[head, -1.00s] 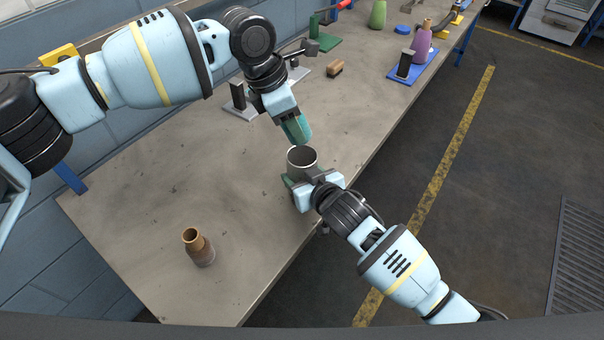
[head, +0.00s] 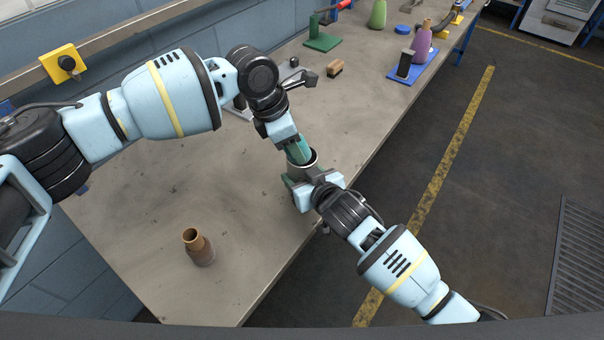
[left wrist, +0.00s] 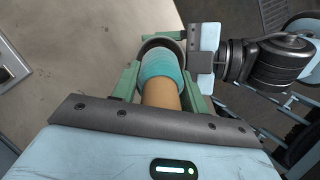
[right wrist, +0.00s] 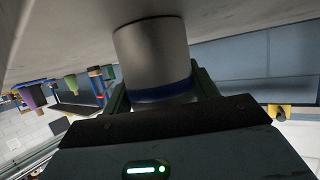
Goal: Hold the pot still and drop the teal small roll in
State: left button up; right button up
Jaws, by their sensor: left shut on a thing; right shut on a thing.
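The teal small roll (head: 299,149) is wound on a tan core (left wrist: 160,94). My left gripper (head: 293,142) is shut on it and holds it tilted over the pot. The roll's lower end is at the pot's mouth, seemingly just inside the rim; its tip is hidden. The pot (head: 314,165) is a grey metal cylinder upright on the bench; in the right wrist view (right wrist: 152,55) it has a dark blue band low down. My right gripper (head: 303,180) is shut around the pot from the front right. The pot's dark inner rim shows behind the roll in the left wrist view (left wrist: 163,40).
A brown bottle-shaped piece (head: 199,248) stands at the bench's near left. A brush-like block (head: 335,69), a green stand (head: 322,40), a purple bottle (head: 421,44) and a blue tray (head: 400,76) are farther back. The bench (head: 150,215) is clear around the left middle.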

pick_arm(q)
jog(key=o, duration=1.1)
jog(key=shift+f, duration=0.1)
jog(key=v, duration=1.2)
pick_arm(e)
jog(key=o, duration=1.2)
jog(key=v, duration=1.2)
